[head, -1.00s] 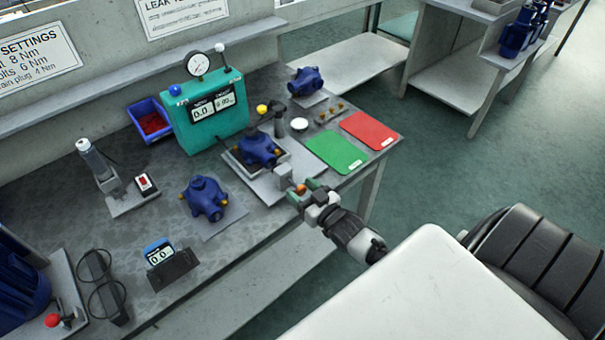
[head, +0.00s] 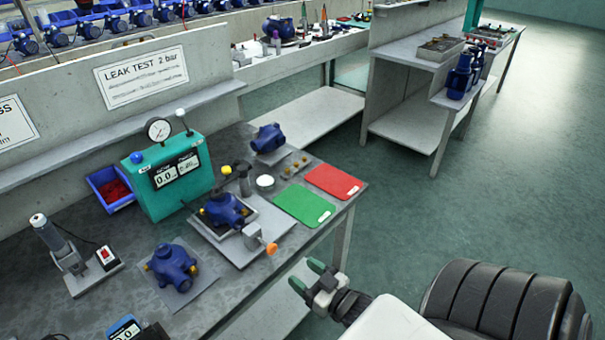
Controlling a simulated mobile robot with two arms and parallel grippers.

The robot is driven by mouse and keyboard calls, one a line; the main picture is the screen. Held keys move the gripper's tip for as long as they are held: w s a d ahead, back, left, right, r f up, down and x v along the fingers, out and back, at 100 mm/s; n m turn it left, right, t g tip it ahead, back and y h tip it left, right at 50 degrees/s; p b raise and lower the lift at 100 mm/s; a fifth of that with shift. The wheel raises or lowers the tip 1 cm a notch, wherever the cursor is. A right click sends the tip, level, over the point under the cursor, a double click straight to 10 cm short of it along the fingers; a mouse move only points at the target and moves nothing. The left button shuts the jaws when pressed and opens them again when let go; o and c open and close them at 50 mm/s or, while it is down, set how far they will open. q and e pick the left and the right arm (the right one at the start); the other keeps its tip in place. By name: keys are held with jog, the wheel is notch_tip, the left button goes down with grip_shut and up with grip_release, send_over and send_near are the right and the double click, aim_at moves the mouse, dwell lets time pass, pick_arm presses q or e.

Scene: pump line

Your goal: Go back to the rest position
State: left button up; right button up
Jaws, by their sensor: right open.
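My right gripper (head: 322,279) is open and empty, in the lower middle of the head view. It is beyond the front edge of the workbench (head: 218,285), apart from everything on it. Its green-tipped fingers point toward the bench. The nearest thing is a small clamp with an orange knob (head: 271,249) on the plate that bears a blue pump housing (head: 223,210). My left gripper does not show.
On the bench stand a green leak tester (head: 163,185), a blue bin (head: 108,188), another pump housing (head: 172,266), a green mat (head: 301,205) and a red mat (head: 333,181). A shelf unit (head: 410,130) stands further back. The floor (head: 400,220) to the right is clear.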

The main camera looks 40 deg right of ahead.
dwell(0.3)
jog(key=s+a+f+g, duration=0.1)
jog(key=s+f+g, duration=0.2)
jog(key=f, duration=0.5)
jog(key=s+a+f+g+h, duration=0.15)
jog(key=s+f, duration=0.25)
jog(key=f, duration=0.4)
jog(key=s+f+g, duration=0.3)
jog(key=f+g, duration=0.1)
jog(key=f, duration=0.5)
jog(key=s+a+f+g, duration=0.3)
jog(key=s+f, duration=0.3)
jog(key=s, duration=0.4)
jog(key=s+a+f+n+g, duration=0.1)
jog(key=s+a+f+g, duration=0.3)
jog(key=s+f, duration=0.3)
jog(key=s+g, duration=0.1)
jog(key=s, duration=0.2)
jog(key=shift+s+a+f+n, duration=0.25)
jog(key=shift+s+a+n, duration=0.05)
jog(key=shift+s, duration=0.05)
jog(key=shift+g, duration=0.25)
